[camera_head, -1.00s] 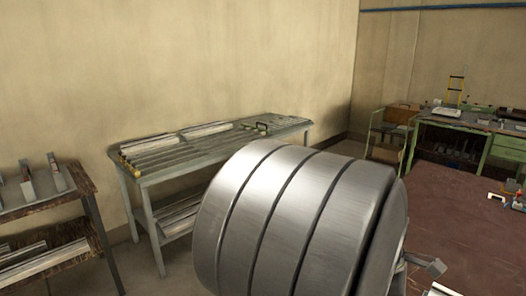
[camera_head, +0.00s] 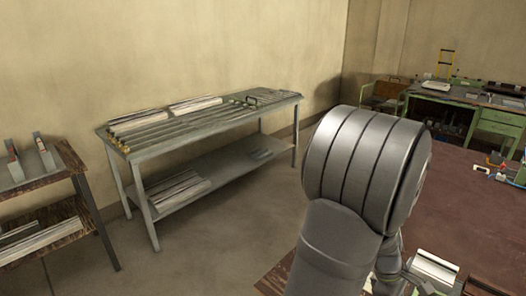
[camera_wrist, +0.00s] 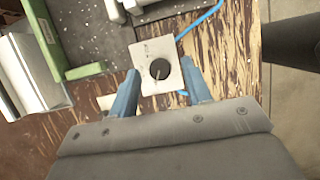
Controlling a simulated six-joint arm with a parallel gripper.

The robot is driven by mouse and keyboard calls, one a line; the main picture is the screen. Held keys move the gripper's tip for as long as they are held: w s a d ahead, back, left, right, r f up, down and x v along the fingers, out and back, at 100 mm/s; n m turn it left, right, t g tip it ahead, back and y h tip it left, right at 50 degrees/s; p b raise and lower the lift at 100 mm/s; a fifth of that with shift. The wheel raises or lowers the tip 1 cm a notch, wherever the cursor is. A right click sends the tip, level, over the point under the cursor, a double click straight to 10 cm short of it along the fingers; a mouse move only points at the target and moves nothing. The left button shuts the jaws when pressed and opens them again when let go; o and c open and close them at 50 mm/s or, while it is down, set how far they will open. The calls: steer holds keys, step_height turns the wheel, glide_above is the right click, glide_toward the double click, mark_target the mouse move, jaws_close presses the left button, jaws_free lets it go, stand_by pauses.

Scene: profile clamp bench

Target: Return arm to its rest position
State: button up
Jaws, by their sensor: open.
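My gripper (camera_wrist: 160,88) shows in the wrist view with its two blue fingers apart and nothing between them. Beyond the fingertips, lower down, is a pale square plate (camera_wrist: 148,48) with a round black knob on a worn wooden bench top (camera_wrist: 235,50). I cannot tell how far the fingers are above it.
A green fixture (camera_wrist: 85,35) and a silver profile (camera_wrist: 30,70) lie at the wrist view's upper left. A blue cable (camera_wrist: 200,20) runs beside the plate. A grey workbench (camera_head: 200,120) holds profiles. A brown table (camera_head: 480,210) is at right. Open floor (camera_head: 240,235) lies between.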

steer(key=m+y, duration=0.1)
steer(key=m, duration=0.3)
steer(key=m+g+y, duration=0.1)
steer(key=m, duration=0.2)
steer(key=shift+w+d+y, duration=0.15)
steer(key=shift+d+y, duration=0.15)
steer(key=m+y, duration=0.1)
steer(key=m, duration=0.4)
steer(key=m+y, duration=0.1)
steer(key=m, duration=0.1)
steer(key=shift+d+y, duration=0.3)
steer(key=n, duration=0.1)
steer(key=n+h, duration=0.1)
steer(key=n, duration=0.2)
steer(key=shift+a+h, duration=0.25)
steer(key=shift+h, duration=0.05)
steer(key=n+h, duration=0.1)
steer(key=n, duration=0.3)
steer(key=shift+a+n+h, duration=0.2)
steer(key=shift+n+h, duration=0.2)
steer(key=n+h, duration=0.1)
steer(key=n, duration=0.1)
steer(key=n+t, duration=0.1)
steer(key=n, duration=0.2)
steer(key=shift+a+h, duration=0.15)
steer(key=shift+h, duration=0.25)
